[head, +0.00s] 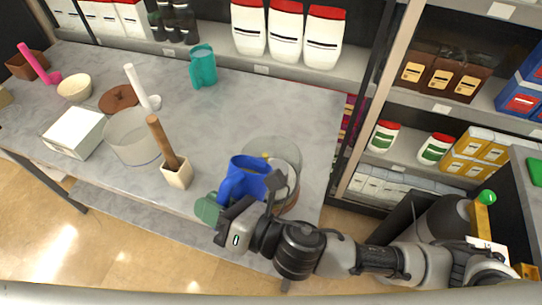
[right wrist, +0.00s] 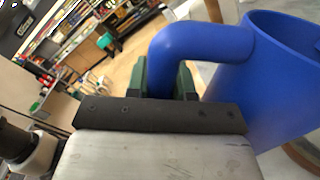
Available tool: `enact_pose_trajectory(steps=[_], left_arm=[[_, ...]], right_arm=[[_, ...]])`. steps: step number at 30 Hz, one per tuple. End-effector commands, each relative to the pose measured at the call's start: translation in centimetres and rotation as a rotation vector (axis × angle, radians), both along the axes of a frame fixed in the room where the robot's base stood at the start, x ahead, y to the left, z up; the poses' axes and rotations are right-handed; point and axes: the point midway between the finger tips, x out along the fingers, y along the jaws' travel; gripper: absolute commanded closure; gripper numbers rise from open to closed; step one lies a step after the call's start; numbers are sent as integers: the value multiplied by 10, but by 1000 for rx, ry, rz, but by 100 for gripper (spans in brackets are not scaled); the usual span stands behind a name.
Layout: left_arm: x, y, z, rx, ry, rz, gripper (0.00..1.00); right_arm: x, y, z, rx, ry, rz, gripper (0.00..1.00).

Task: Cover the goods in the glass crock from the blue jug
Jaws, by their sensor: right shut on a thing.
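The blue jug (head: 248,172) is near the front right of the grey table, and its open mouth shows from above. My right gripper (head: 232,199) is shut on its handle. In the right wrist view the dark green fingers (right wrist: 165,80) close around the handle of the jug (right wrist: 275,85). The glass crock (head: 290,160) is just behind and right of the jug, partly hidden by the jug and my arm. Something brownish shows low in it, but I cannot make out the goods. I cannot tell whether the jug touches the table. My left gripper is not in view.
A frosted clear container (head: 133,140) and a pale block with a wooden-handled tool (head: 176,172) stand to the left. A teal mug (head: 203,66) stands farther back. A green rounded thing (head: 207,208) is at the front edge.

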Motion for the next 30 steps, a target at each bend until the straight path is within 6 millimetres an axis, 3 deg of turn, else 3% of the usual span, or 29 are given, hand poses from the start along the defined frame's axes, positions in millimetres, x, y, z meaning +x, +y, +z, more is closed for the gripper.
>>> enact_pose_trajectory(steps=[30], left_arm=[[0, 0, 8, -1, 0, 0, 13]], right_arm=[[11, -6, 25, 79, 143, 2, 100]])
